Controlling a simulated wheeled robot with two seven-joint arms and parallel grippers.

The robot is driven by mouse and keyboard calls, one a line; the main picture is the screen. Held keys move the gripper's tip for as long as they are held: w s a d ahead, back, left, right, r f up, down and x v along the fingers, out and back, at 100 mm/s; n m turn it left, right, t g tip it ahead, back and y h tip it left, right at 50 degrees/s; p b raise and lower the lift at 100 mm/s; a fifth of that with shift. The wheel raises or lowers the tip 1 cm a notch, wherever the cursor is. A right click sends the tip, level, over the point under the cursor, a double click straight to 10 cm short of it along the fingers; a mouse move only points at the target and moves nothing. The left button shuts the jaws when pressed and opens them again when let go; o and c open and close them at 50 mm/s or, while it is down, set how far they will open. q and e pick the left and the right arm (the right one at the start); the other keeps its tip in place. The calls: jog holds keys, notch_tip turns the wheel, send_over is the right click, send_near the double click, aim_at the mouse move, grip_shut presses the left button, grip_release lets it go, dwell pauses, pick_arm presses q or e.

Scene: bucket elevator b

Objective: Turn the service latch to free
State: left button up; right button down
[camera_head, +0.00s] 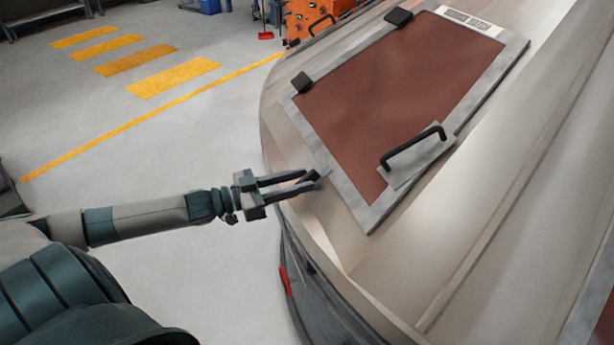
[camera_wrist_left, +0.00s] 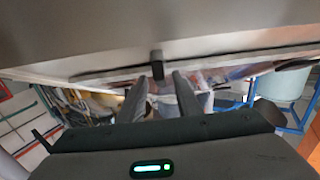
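A small dark block, which looks like the service latch (camera_wrist_left: 157,65), sticks out from the edge of the pale casing in the left wrist view. My left gripper (camera_wrist_left: 160,77) is open, with one finger on each side of the block near its end. I cannot tell whether either finger touches it. In the head view my left gripper (camera_head: 309,178) reaches the panel's near-left edge, and the fingers largely hide the latch there. The reddish-brown panel (camera_head: 390,85) has a grey frame and lies flat on the casing. My right gripper is not in view.
A black bar handle (camera_head: 413,148) on a metal plate rises from the panel's near right. The pale casing (camera_head: 530,190) fills the right. Open grey floor (camera_head: 150,140) with yellow markings lies left.

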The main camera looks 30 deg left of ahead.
pick_arm(q)
jog(key=shift+p+x, duration=0.35)
jog(key=shift+x, duration=1)
grip_shut()
